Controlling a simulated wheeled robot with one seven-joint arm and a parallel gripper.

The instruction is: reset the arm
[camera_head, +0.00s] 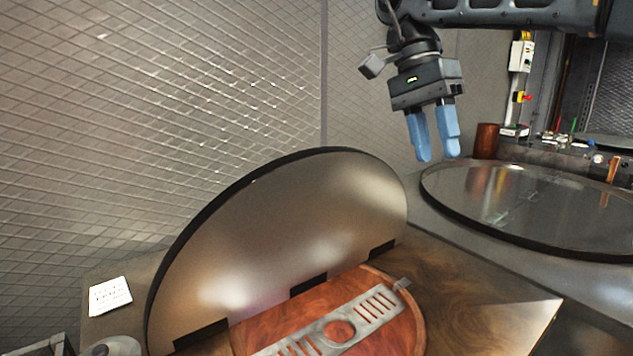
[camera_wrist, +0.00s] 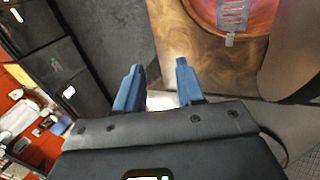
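My gripper (camera_head: 438,158) hangs from my arm at the upper right of the head view, fingers pointing down. Its two blue fingers are apart with nothing between them. It is in the air, above and behind the right end of a raised round metal lid. In the wrist view the gripper (camera_wrist: 158,80) also shows two separate blue fingers, with a gap and no object between them.
The raised lid (camera_head: 290,240) stands upright beside a reddish round hatch (camera_head: 400,335) with a slotted metal strip (camera_head: 340,330) on a wooden top (camera_head: 480,310). A second round lid (camera_head: 530,205) lies flat at right. A white card (camera_head: 110,296) lies at left. A tiled wall stands behind.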

